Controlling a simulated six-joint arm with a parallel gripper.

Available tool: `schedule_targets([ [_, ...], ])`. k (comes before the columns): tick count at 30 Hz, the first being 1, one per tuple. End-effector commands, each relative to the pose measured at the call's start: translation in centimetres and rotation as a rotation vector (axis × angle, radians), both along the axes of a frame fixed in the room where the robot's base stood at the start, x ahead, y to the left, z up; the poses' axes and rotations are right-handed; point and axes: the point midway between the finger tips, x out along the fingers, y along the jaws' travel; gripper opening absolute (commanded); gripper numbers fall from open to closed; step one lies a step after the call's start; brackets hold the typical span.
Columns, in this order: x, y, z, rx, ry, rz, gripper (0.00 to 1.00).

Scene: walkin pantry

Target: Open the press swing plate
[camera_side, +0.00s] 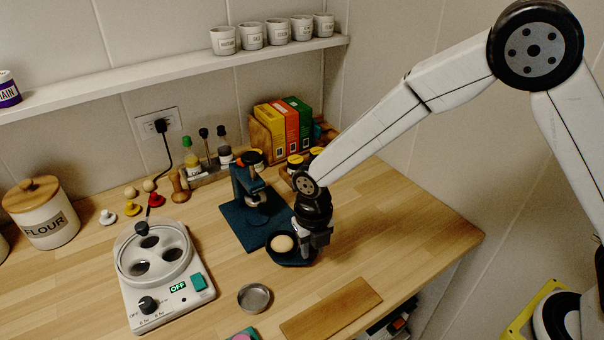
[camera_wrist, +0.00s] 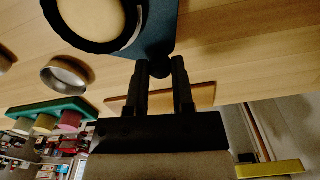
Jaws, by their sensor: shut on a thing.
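The press (camera_side: 242,186) is a dark blue device with an upright column and an orange-marked head, standing on a flat blue base (camera_side: 240,224). Its swing plate (camera_side: 294,262) is a dark round holder with a cream disc, at the base's front right, out from under the press head. In the wrist view the plate's black rim (camera_wrist: 128,35) and cream disc fill the top left. My gripper (camera_side: 318,242) is at the plate's right side. In the wrist view my gripper (camera_wrist: 161,66) has both fingers closed around a small dark knob at the plate's edge; the fingers partly hide it.
A wooden board (camera_side: 332,309) and a round metal tin (camera_side: 254,297) lie in front. A white machine (camera_side: 165,275) with a black knob stands left. Bottles, jars and boxes (camera_side: 283,128) line the wall behind. Bare counter lies right of the press.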

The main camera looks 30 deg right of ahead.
Motion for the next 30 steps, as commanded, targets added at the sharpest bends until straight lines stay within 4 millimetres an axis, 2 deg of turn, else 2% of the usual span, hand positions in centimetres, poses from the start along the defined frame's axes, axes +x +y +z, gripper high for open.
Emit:
schedule_targets([
  [9,0.0,-0.1,0.0,-0.001,0.001,0.000,0.00],
  [10,0.0,-0.1,0.0,-0.001,0.001,0.000,0.36],
  [12,0.0,0.0,0.0,-0.001,0.001,0.000,0.58],
  [13,0.0,0.0,0.0,-0.001,0.001,0.000,0.65],
  [24,0.0,0.0,0.1,0.000,0.000,0.000,0.65],
  [30,0.0,0.0,1.2,0.000,-0.001,0.000,0.65],
])
